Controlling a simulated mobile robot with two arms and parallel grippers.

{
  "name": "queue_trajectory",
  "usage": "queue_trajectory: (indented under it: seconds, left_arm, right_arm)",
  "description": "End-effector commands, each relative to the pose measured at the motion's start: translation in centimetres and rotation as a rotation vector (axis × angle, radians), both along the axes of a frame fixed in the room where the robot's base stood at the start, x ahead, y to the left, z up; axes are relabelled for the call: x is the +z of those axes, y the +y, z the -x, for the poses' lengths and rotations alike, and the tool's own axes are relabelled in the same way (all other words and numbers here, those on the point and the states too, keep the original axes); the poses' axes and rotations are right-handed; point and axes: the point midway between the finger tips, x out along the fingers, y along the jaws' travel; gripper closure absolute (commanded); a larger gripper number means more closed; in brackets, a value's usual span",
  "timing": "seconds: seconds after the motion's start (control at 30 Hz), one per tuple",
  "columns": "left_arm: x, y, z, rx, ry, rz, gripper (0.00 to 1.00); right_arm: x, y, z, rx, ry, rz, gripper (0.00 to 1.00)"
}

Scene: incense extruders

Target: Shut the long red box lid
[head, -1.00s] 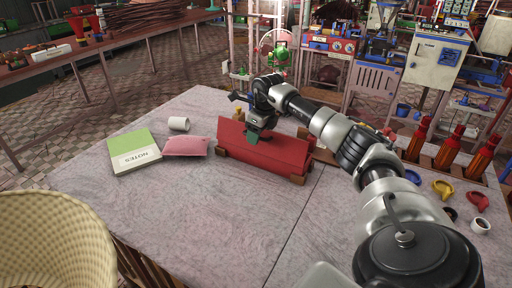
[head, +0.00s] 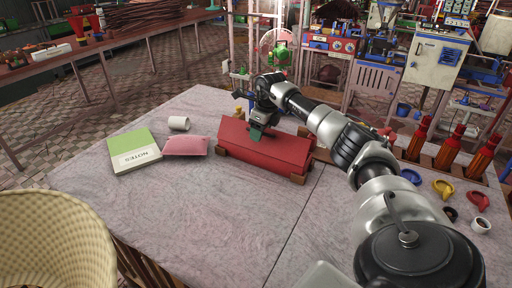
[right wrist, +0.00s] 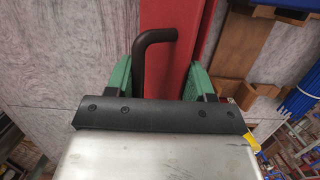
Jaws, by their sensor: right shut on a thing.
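The long red box (head: 285,160) sits on the grey table with its red lid (head: 290,146) over it. Whether the lid is fully down cannot be told from here. My right gripper (head: 257,132) is at the lid's upper left part, shut on the lid. In the right wrist view, the green fingers of this gripper (right wrist: 160,80) stand either side of a dark bent handle (right wrist: 153,38) and part of the red lid (right wrist: 182,40). The actual contact is hidden by the gripper body. My left gripper is not in view.
Red bottles (head: 450,150) stand in a rack at right, near coloured rings. The table front (head: 210,225) is clear.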

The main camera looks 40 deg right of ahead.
Motion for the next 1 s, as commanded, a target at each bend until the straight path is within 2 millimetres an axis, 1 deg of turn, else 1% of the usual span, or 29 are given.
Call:
queue_trajectory:
  seconds: [0.43,0.8,1.0]
  left_arm:
    - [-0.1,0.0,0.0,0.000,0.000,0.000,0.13]
    - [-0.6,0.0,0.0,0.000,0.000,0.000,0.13]
    - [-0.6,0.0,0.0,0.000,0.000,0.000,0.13]
  right_arm:
    - [-0.1,-0.3,-0.1,0.000,0.000,0.000,0.54]
    - [-0.8,-1.5,-0.3,-0.001,0.000,0.000,0.55]
    - [-0.9,-1.7,-0.4,0.000,0.001,0.000,0.56]
